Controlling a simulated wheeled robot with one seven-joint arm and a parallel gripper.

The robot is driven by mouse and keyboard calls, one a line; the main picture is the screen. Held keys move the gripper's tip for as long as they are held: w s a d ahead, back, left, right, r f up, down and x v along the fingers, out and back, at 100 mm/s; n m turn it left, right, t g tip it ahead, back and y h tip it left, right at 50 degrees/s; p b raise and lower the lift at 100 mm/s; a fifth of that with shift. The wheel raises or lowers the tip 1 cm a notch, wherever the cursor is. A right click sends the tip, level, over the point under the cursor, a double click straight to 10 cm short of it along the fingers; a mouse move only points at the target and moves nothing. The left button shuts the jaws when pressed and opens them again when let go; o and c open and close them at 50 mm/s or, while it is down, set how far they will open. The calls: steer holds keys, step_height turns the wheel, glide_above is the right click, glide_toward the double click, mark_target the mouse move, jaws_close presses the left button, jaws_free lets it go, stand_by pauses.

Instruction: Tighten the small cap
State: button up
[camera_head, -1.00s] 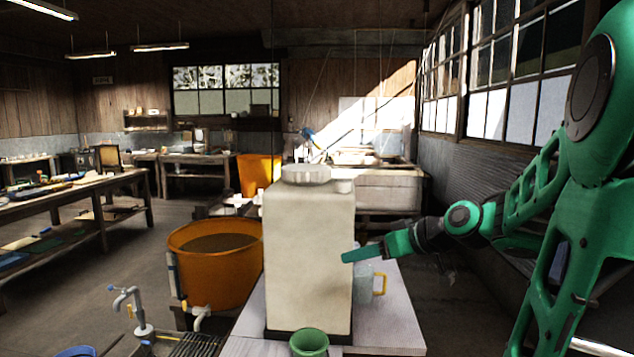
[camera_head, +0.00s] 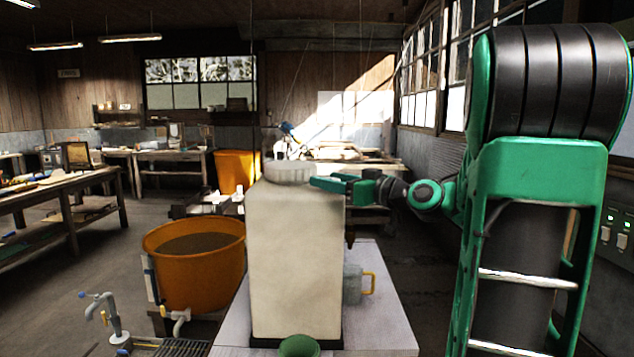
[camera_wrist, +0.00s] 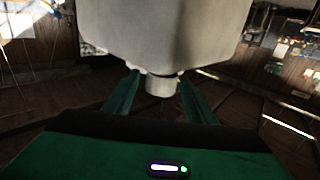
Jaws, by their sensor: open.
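A tall off-white container (camera_head: 292,265) stands on a pale-topped table (camera_head: 383,310) in the head view, with a wide ribbed lid (camera_head: 289,171) on top. My gripper (camera_head: 326,183) reaches in from the right at the container's upper right corner and hides the small cap there. In the wrist view the container (camera_wrist: 175,30) fills the top. The small pale cap (camera_wrist: 160,86) shows below it, between the two open fingers (camera_wrist: 159,84) of my gripper. A gap shows on each side of the cap; whether either finger touches it I cannot tell.
A green cup (camera_head: 299,347) is at the container's front. A clear jug with a yellow handle (camera_head: 368,285) stands to its right. An orange tub (camera_head: 195,268) and a tap (camera_head: 115,318) are at left. Open floor lies beyond, towards the benches.

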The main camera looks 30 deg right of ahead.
steer(key=shift+x, duration=1.8)
steer(key=shift+c, duration=0.6)
steer(key=c, duration=0.9)
